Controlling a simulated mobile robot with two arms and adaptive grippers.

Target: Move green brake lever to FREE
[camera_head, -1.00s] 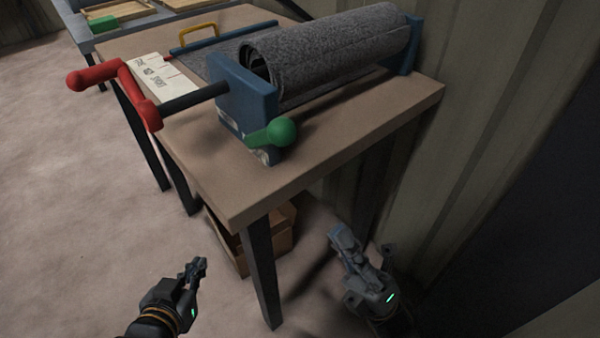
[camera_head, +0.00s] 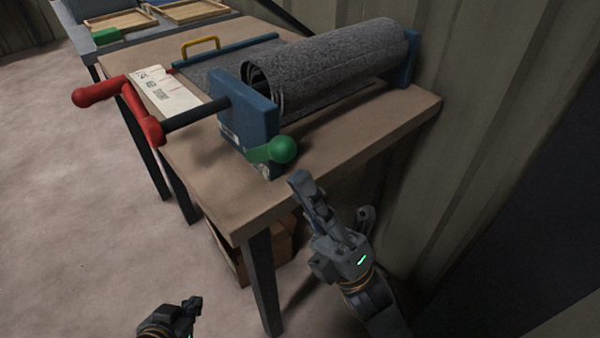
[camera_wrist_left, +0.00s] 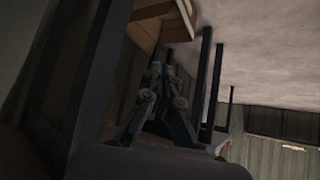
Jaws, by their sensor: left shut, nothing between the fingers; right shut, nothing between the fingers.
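The green brake lever (camera_head: 274,151) with its ball knob sits on the near blue end stand (camera_head: 249,112) of the roll holder and points to the right. A pale label shows on the stand by the lever, too small to read. My right gripper (camera_head: 302,188) is shut and empty near the table's front edge, below and right of the lever and apart from it. My left gripper (camera_head: 192,304) is low at the bottom of the head view, shut and empty, over the floor. It also shows in the left wrist view (camera_wrist_left: 160,72).
The wooden table (camera_head: 330,152) carries a grey roll (camera_head: 330,68), a red crank (camera_head: 120,100) and a yellow handle (camera_head: 200,45). A cardboard box (camera_head: 265,250) stands under the table. The corrugated wall (camera_head: 480,110) is close on the right. Floor at left is clear.

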